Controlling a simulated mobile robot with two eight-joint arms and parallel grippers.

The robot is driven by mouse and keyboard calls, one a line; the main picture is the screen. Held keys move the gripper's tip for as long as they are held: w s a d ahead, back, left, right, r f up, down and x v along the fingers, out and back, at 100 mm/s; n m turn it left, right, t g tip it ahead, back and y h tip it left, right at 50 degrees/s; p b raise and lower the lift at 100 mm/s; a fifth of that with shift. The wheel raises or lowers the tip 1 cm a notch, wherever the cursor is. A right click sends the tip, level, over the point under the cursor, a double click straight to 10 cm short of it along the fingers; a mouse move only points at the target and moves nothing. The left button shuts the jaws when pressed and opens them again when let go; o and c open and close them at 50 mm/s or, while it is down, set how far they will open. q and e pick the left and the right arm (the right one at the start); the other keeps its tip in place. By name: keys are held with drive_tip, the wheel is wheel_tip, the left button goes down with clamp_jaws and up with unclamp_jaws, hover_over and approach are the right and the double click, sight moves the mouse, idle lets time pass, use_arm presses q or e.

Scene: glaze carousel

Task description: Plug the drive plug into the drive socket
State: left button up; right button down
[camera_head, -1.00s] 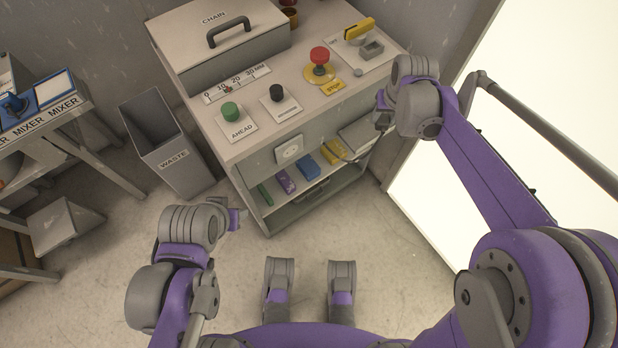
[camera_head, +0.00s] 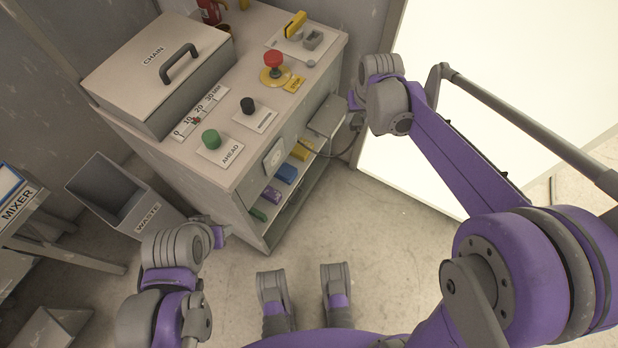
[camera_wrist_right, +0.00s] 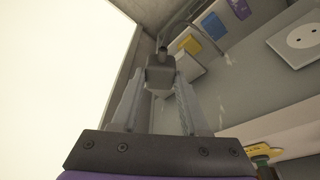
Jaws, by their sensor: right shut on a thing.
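The drive plug (camera_wrist_right: 160,76) is a small grey block with a cable. In the right wrist view it sits between the fingertips of my right gripper (camera_wrist_right: 161,88), which is shut on it. In the head view my right gripper (camera_head: 357,112) is beyond the right end of the cabinet front; the plug is hard to make out there. The drive socket (camera_head: 273,156) is a pale square plate with a round face on the cabinet front, apart from the plug. It also shows in the right wrist view (camera_wrist_right: 304,42). My left gripper (camera_head: 222,232) is near the cabinet's lower left corner; its fingers are unclear.
The cabinet top (camera_head: 225,180) carries a chain box (camera_head: 150,65), a green button (camera_head: 210,139), a black knob (camera_head: 248,104) and a red stop button (camera_head: 273,60). Coloured blocks lie on the shelf below. A waste bin (camera_head: 110,195) stands left. Floor before the cabinet is clear.

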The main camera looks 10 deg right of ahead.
drive_tip(key=shift+s+d, duration=0.1)
idle(0.3)
drive_tip(key=s+a+f+m+g+y+b, duration=0.5)
drive_tip(key=a+f+m, duration=0.3)
drive_tip(key=f+m, duration=0.3)
drive_tip(key=s+a+r+m+t+y+b, duration=0.3)
drive_tip(key=s+a+m+t+y, duration=0.2)
drive_tip(key=m+t, duration=0.5)
drive_tip(key=s+m+y, duration=0.1)
drive_tip(key=m+y, duration=0.1)
drive_tip(key=m, duration=0.2)
drive_tip(key=shift+s+t, duration=0.15)
drive_tip(key=shift+t, duration=0.25)
drive_tip(key=shift+w+a, duration=0.85)
drive_tip(key=shift+a, duration=0.35)
drive_tip(key=shift+w+a, duration=0.85)
drive_tip(key=shift+a, duration=0.3)
drive_tip(key=shift+w+a, duration=0.3)
drive_tip(key=shift+a, duration=0.1)
